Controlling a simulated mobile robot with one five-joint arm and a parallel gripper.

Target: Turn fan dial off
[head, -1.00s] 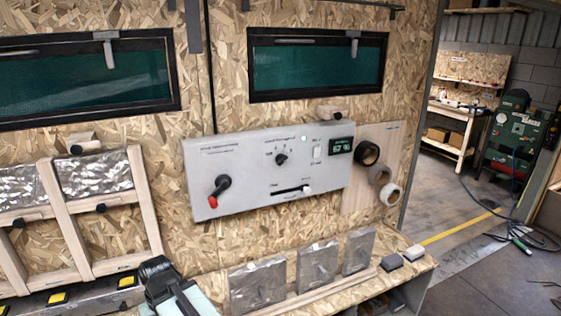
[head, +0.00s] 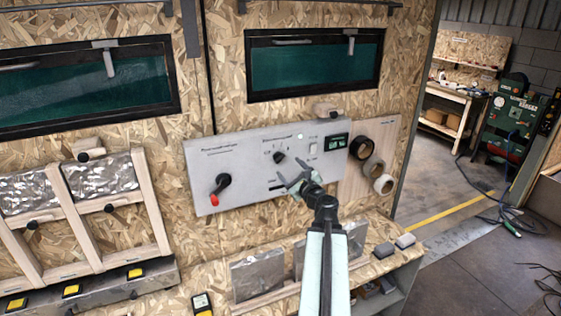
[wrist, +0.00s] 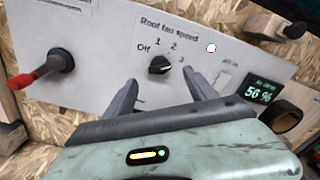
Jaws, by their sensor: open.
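The fan dial (head: 279,158) is a small black knob on the grey control panel (head: 236,145) on the wall. In the wrist view the dial (wrist: 160,65) sits under the label "Roof fan speed", with Off at its left and 1, 2, 3 around it. Its white mark appears to point right, towards 3. My gripper (head: 290,180) is raised in front of the panel, just below and right of the dial. In the wrist view my gripper (wrist: 162,88) is open and empty. Its fingers are either side of the dial, slightly below it, apart from the knob.
A red-tipped black lever (head: 220,187) is on the panel's left. A white switch (head: 313,148) and a lit green display (head: 335,142) are at its right. Tape rolls (head: 374,167) hang further right. Foil-wrapped panels (head: 258,274) stand on the bench below.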

